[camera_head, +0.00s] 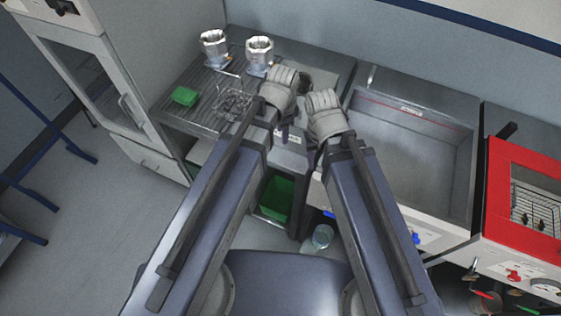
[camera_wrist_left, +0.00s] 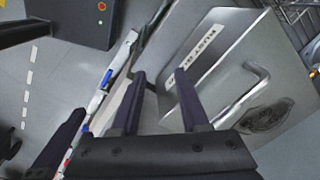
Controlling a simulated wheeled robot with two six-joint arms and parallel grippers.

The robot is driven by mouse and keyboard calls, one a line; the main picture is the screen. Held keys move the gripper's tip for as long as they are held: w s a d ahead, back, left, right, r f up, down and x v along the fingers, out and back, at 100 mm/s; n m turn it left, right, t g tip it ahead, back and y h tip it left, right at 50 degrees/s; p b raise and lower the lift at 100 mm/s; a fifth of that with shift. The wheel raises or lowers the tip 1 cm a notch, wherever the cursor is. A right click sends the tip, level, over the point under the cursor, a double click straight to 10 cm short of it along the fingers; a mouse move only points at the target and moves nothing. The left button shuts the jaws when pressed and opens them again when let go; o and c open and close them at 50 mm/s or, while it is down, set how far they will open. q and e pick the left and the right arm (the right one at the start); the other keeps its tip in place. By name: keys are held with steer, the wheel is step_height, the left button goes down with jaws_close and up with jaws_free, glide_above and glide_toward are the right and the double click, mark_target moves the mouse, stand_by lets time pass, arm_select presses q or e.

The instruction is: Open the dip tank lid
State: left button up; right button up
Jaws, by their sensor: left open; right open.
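The dip tank lid (camera_wrist_left: 225,55) is a flat metal plate with a printed label and a bent bar handle (camera_wrist_left: 245,95) in the left wrist view. It looks shut. In the head view, part of its grey top (camera_head: 325,74) shows behind my wrists. My left gripper (camera_wrist_left: 160,74) is open and empty, its fingers over the lid's label edge, apart from the handle. In the head view, the left gripper (camera_head: 283,134) points downward, partly hidden by its arm. My right gripper (camera_head: 317,148) is close beside it, its fingers mostly hidden by its own arm.
An open metal basin (camera_head: 410,150) lies to the right, then a red-framed unit (camera_head: 525,195). On the left, a ribbed drainer (camera_head: 185,110) holds two machined housings (camera_head: 214,47) (camera_head: 260,52), a green block (camera_head: 184,96) and a wire basket (camera_head: 232,103). A green bin (camera_head: 276,198) stands below.

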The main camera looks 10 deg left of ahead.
arm_select(q)
steer(key=s+f+n+b, duration=0.4)
steer(key=f+b, duration=0.1)
steer(key=f, duration=0.1)
steer(key=shift+s+f+n+g+y, duration=0.25)
steer(key=shift+s+n+g+y, duration=0.05)
steer(key=shift+n+g, duration=0.1)
